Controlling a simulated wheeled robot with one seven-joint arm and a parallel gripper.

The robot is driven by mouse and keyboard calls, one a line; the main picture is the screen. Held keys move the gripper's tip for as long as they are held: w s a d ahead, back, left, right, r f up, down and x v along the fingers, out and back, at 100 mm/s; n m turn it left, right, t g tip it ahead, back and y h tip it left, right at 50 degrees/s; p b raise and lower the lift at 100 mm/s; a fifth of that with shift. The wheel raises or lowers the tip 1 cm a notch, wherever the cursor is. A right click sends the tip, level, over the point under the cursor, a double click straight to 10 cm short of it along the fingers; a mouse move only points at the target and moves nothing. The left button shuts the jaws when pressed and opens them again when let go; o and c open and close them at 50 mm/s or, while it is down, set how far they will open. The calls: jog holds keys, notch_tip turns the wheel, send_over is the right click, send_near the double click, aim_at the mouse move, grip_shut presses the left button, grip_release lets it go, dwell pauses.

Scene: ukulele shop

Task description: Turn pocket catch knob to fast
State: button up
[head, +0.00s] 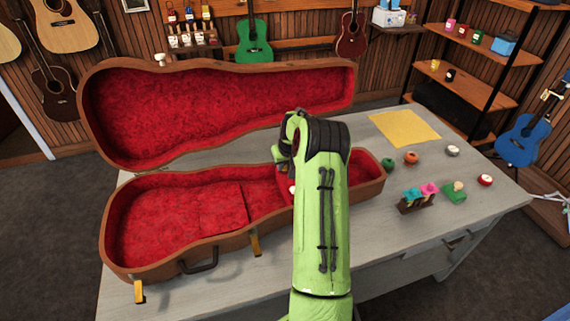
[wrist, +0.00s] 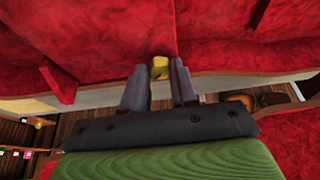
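An open brown instrument case (head: 262,229) with red plush lining lies on the table, its lid (head: 215,105) raised at the back. A small yellow knob (wrist: 159,67) shows in the wrist view against the red lining. My gripper (wrist: 159,68) has its two fingertips on either side of this knob, with little or no gap. I cannot tell whether they touch it or which way it is turned. In the head view my green arm hides the fingertips and the knob. A small white thing (head: 291,189) shows in the case, just left of my arm.
The raised lid stands behind my arm. The table's front left is mostly clear.

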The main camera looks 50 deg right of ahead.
grip_shut()
jog(key=shift+m, duration=0.3)
jog(key=m+b, duration=0.1)
jog(key=m+g+h, duration=0.1)
jog(key=m, duration=0.1)
jog(key=shift+w+a+m+b, duration=0.2)
jog(key=shift+m+b, duration=0.1)
jog(key=shift+b, duration=0.1)
jog(key=m+g+h, duration=0.1)
jog(key=m, duration=0.3)
jog(key=shift+w+m, duration=0.1)
jog(key=shift+m, duration=0.2)
jog(key=shift+a+g, duration=0.1)
jog(key=shift+g, duration=0.2)
jog(key=o, duration=0.6)
grip_release()
jog(key=shift+o, duration=0.2)
